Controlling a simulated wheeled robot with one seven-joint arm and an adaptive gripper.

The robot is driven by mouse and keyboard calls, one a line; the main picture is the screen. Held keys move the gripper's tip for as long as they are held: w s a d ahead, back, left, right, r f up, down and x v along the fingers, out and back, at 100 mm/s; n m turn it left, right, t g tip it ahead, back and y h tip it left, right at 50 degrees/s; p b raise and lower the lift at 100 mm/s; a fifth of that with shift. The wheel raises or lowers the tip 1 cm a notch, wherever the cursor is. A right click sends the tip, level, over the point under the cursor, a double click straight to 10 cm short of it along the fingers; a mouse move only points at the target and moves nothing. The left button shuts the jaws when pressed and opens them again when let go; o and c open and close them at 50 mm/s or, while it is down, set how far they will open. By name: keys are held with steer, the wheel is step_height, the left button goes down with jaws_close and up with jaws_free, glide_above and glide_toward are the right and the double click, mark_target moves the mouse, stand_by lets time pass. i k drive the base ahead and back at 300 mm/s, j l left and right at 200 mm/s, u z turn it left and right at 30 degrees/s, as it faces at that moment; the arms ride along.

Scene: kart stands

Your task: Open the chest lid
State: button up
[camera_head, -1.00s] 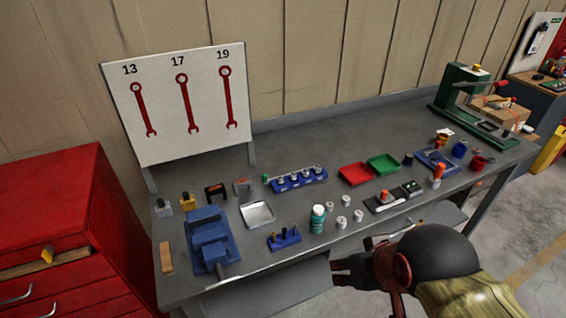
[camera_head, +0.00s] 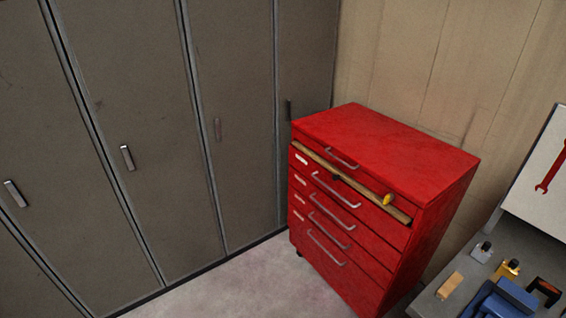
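A red tool chest (camera_head: 340,250) stands on the floor right of the centre of the head view, against the tan wall. Its flat red lid (camera_head: 385,140) is down, with a grey bar handle (camera_head: 341,159) on its front edge. Below the lid, a wooden strip (camera_head: 350,183) runs across the front with a small yellow piece (camera_head: 387,199) on it. Several drawers with grey bar handles are below, and they look shut. My gripper is not in view.
Tall grey lockers (camera_head: 150,140) line the left side. The corner of a grey workbench (camera_head: 435,300) with a blue vise (camera_head: 500,300) is close to the chest's right side. The pale floor (camera_head: 240,285) in front of the chest is clear.

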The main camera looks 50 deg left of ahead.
mark_target(419, 166)
steer(key=u, duration=1.35)
steer(key=i+z, duration=0.35)
steer(key=i, duration=0.5)
